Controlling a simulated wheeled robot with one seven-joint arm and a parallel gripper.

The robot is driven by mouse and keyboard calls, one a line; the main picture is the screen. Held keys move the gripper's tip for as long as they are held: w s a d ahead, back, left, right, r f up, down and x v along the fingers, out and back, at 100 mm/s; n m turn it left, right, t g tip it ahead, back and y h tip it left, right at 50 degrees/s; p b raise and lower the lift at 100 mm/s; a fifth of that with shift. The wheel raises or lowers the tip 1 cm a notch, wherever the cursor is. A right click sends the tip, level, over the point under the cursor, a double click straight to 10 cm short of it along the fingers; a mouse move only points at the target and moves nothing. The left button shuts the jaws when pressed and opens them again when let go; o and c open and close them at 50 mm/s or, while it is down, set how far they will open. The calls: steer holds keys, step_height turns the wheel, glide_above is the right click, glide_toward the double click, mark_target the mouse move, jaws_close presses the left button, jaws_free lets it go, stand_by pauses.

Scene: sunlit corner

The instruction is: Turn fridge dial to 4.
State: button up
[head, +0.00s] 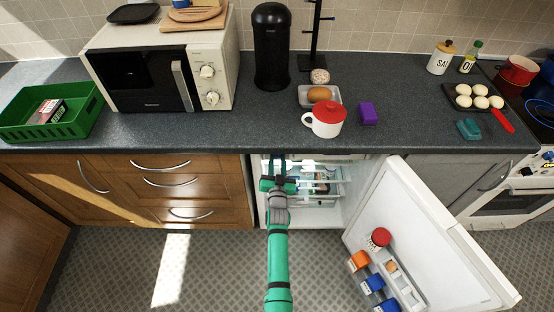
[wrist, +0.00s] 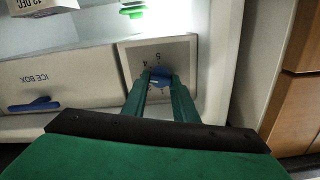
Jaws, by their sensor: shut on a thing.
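The fridge dial (wrist: 159,74) is a small blue knob on a pale square panel (wrist: 187,50) in the wrist view. Dark numbers, including a 4 and a 5, are printed around it, and some are hidden by the fingers. I cannot tell which number the dial points to. My gripper (wrist: 161,84) is shut on the dial, with one green finger on each side. In the head view my gripper (head: 278,170) reaches into the upper part of the open fridge (head: 316,215), and the dial is hidden there.
The open fridge door (head: 420,230) stands to the right, with jars on its shelves. In the wrist view an upside-down ICE BOX panel (wrist: 75,85) with a blue handle (wrist: 35,104) lies beside the dial panel. Wooden drawers (head: 200,190) are left of the fridge, and the counter (head: 230,130) is above.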

steer(key=m, duration=0.5)
steer(key=shift+d+m, duration=0.2)
steer(key=shift+m, duration=0.2)
stand_by(0.4)
steer(key=o, duration=1)
steer(key=shift+o, duration=0.2)
steer(key=shift+a+f, duration=0.1)
steer(key=shift+a, duration=0.05)
